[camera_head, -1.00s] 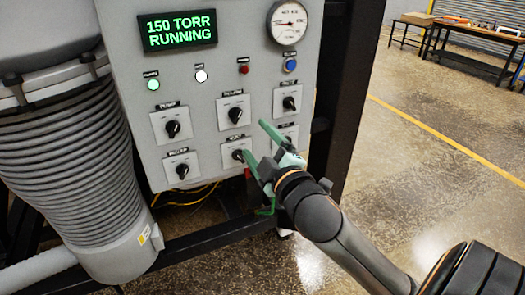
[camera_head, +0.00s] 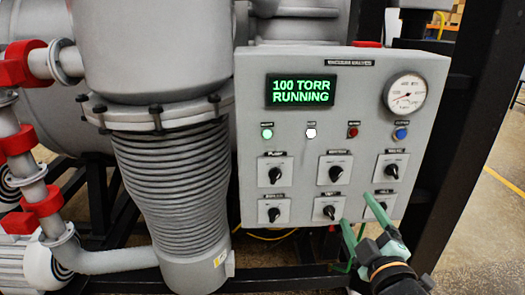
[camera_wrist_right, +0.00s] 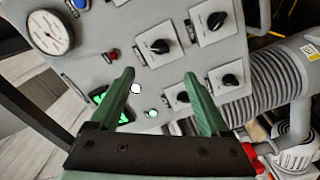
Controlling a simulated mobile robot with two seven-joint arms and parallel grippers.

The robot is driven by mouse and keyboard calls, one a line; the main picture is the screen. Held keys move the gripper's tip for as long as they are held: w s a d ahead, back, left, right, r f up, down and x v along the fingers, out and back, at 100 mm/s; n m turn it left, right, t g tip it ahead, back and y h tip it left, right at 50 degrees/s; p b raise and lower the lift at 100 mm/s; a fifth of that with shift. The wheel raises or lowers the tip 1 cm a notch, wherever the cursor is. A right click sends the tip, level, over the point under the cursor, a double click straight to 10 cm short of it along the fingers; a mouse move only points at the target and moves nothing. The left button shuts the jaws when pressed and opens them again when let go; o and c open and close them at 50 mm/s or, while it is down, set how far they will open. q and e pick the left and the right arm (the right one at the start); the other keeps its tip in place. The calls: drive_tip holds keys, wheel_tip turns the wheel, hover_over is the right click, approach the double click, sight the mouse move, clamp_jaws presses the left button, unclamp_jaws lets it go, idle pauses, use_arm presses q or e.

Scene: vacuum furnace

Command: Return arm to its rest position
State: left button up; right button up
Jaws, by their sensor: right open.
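My right gripper (camera_head: 357,208) is open and empty in front of the lower right part of the grey control panel (camera_head: 340,240). In the head view one green fingertip overlaps the lower right knob plate and the other is just below the lower middle knob (camera_head: 329,211). I cannot tell whether either touches the panel. The right wrist view shows both green fingers (camera_wrist_right: 160,75) spread apart, with panel lights and knobs beyond them. My left gripper is in neither view.
The panel display (camera_head: 300,91) reads "100 TORR RUNNING". A round gauge (camera_head: 405,93) sits at its upper right. A ribbed grey cylinder (camera_head: 178,190) stands left of the panel. Dark frame posts (camera_head: 462,110) stand to the right, with open floor beyond.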

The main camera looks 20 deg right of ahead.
drive_tip(key=s+a+f+m+g+y, duration=0.1)
drive_tip(key=a+f+g+y, duration=0.15)
drive_tip(key=f, duration=0.65)
drive_tip(key=s+a+f+m+g+y, duration=0.1)
drive_tip(key=a+f+g, duration=0.15)
drive_tip(key=f, duration=0.75)
drive_tip(key=s+a+f+m+g+y, duration=0.1)
drive_tip(key=s+a+f, duration=0.3)
drive_tip(key=f, duration=0.5)
drive_tip(key=s+a+f+m+g+y, duration=0.2)
drive_tip(key=s+a+f+m, duration=0.2)
drive_tip(key=s+f, duration=0.4)
drive_tip(key=shift+s+a+f, duration=0.3)
drive_tip(key=shift+a+f, duration=0.4)
idle(3.7)
